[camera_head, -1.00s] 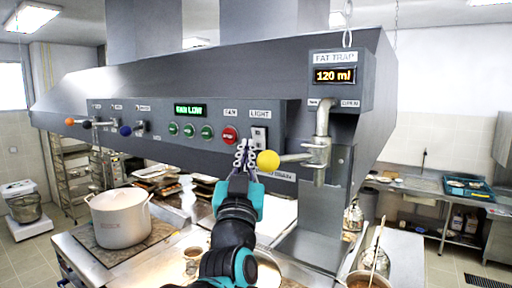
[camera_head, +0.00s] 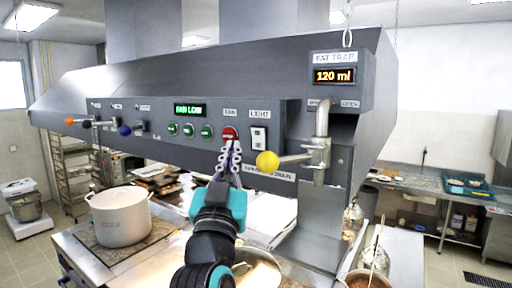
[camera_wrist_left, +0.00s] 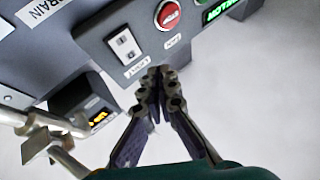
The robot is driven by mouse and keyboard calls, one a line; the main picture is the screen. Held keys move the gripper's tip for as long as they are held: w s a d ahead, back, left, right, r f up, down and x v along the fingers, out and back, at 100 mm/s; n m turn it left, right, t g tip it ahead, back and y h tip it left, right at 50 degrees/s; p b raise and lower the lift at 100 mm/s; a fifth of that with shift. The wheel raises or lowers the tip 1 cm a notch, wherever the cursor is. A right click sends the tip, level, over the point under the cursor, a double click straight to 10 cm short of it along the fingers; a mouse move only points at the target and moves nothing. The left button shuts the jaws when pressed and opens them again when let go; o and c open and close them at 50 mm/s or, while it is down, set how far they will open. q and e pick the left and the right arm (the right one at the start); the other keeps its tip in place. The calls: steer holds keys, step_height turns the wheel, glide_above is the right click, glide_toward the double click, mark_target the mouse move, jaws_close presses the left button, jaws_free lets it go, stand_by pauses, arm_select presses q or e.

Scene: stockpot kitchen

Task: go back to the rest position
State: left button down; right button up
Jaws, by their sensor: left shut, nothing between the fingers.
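My left gripper (camera_head: 231,154) is shut and empty in front of the hood's control panel (camera_head: 180,150), just below the red fan button (camera_head: 230,133). The light switch (camera_head: 258,139) is to its right in the head view. In the left wrist view my gripper (camera_wrist_left: 161,78) has its fingertips together, close to the light switch (camera_wrist_left: 124,47), with the red button (camera_wrist_left: 168,15) beyond. Whether the fingertips touch the panel cannot be told. My right gripper is in neither view.
A yellow-knobbed valve lever (camera_head: 267,160) sticks out right of my gripper, below the fat trap display (camera_head: 334,76). A large pot (camera_head: 121,216) stands on the cooktop at left. Another pot (camera_head: 366,279) is at bottom right. The floor at far right is open.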

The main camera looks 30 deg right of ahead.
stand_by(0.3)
arm_select(q)
steer(key=w+a+f+n+g+y+b, duration=0.1)
steer(key=w+a+f+g+y+b, duration=0.15)
steer(key=a+f+b, duration=0.85)
steer(key=w+a+f+n+g+y+b, duration=0.1)
steer(key=a+f+y+b, duration=0.2)
steer(key=f, duration=1.7)
steer(key=w+a+f+g+y+b, duration=0.1)
steer(key=w+a+f+y+b, duration=0.15)
steer(key=a+f+b, duration=0.85)
steer(key=s+a+f+n+g+y+b, duration=0.2)
steer(key=s+a+f+b, duration=0.2)
steer(key=f, duration=1.1)
steer(key=s+a+f+n+g+y+b, duration=0.2)
steer(key=s+a+f+b, duration=0.2)
steer(key=a+f, duration=0.5)
steer(key=s+a+f+n+g+y+b, duration=0.2)
steer(key=s+a+f, duration=0.4)
steer(key=f, duration=1.7)
steer(key=shift+s+a+g+y+b, duration=0.2)
steer(key=shift+s+g+y+b, duration=0.4)
steer(key=shift+s+b, duration=0.35)
